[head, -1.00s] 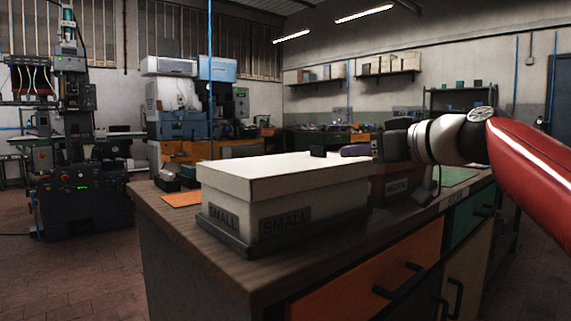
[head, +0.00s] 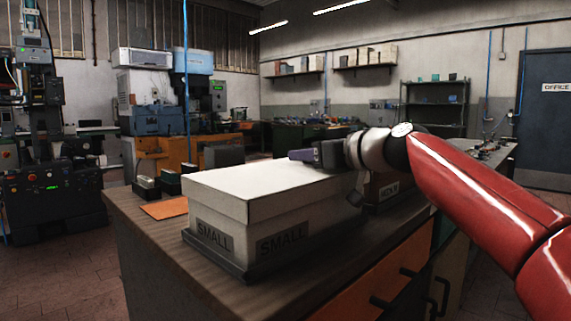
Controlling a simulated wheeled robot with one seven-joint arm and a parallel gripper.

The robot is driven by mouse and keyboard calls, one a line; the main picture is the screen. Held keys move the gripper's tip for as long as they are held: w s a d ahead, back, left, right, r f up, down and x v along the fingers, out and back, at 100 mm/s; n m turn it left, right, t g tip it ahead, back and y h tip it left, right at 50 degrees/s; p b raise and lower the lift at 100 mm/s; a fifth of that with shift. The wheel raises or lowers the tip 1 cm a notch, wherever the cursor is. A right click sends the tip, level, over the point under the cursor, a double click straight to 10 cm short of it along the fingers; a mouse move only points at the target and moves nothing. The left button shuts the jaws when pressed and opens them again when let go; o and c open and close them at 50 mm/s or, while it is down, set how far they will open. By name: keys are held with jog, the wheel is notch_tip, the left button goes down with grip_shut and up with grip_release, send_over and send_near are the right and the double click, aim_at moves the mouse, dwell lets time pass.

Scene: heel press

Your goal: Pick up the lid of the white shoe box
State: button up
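The white shoe box (head: 262,237) stands on the near part of the workbench, with dark "SMALL" labels on two sides. Its white lid (head: 255,185) sits flat and closed on top. My gripper (head: 303,155) reaches in from the right, low over the far right part of the lid. I cannot tell whether it touches the lid. Only one purplish finger shows clearly, pointing left. The other finger and the gap between them are hidden, so the opening is unclear.
The box stands in a dark shallow tray (head: 222,266) on the wooden workbench (head: 150,230). Another labelled box (head: 385,190) stands behind it, partly under my wrist. An orange sheet (head: 165,208) and small dark blocks (head: 147,190) lie at the left. Machines stand farther back.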

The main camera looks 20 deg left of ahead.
jog(key=shift+w+a+f, duration=0.1)
jog(key=shift+w+a, duration=0.15)
jog(key=shift+a, duration=0.25)
grip_shut()
